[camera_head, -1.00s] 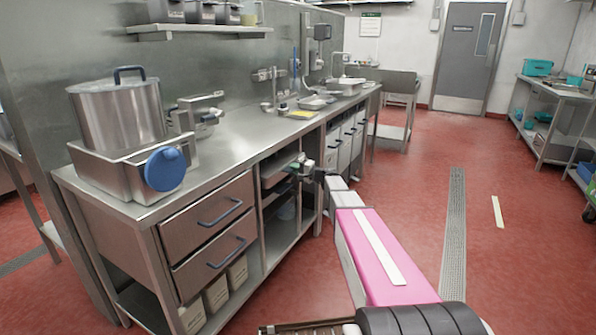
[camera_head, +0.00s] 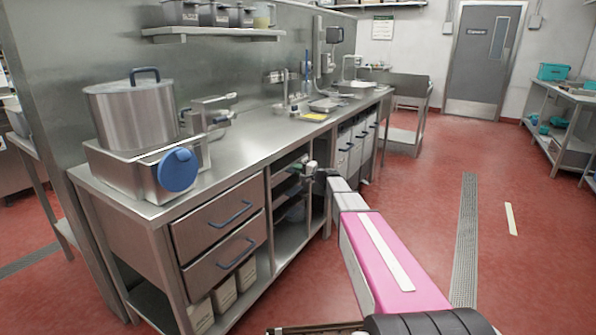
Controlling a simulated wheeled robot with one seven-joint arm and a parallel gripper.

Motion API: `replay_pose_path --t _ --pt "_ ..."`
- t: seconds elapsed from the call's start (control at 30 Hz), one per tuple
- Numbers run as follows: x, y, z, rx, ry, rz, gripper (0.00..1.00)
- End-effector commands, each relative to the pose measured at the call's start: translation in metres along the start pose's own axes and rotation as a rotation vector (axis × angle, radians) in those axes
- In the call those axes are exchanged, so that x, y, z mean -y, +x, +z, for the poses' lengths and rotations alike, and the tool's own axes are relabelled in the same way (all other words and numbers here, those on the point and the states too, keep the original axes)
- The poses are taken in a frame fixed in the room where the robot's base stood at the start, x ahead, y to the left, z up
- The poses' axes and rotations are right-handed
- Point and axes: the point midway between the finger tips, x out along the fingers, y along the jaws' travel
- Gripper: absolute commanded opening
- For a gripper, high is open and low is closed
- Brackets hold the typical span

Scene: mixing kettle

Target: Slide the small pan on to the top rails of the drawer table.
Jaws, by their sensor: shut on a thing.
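The drawer table (camera_head: 222,192) is a long steel counter at the left and centre, with two blue-handled drawers and an open railed bay (camera_head: 286,200) to their right. My gripper (camera_head: 308,170) is at the mouth of this bay, near its top, just under the worktop. It is shut on the small pan (camera_head: 289,168), a thin grey metal shape at the level of the top rails. Most of the pan is inside the bay or in shadow. Whether its edges rest on the rails is too small to tell.
A lidded pot (camera_head: 133,112) stands on a steel unit with a blue knob (camera_head: 178,170) on the worktop. A sink area (camera_head: 335,100) is farther along. White-fronted drawers (camera_head: 352,147) lie right of the bay. The red floor (camera_head: 425,210) to the right is clear.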

Motion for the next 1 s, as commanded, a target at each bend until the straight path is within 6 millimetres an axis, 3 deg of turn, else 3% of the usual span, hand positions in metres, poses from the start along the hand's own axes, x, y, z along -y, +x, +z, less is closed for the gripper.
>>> replay_pose_path --t 1.0 --pt "-0.0034 0.0057 -0.0001 0.000 0.001 -0.005 0.00"
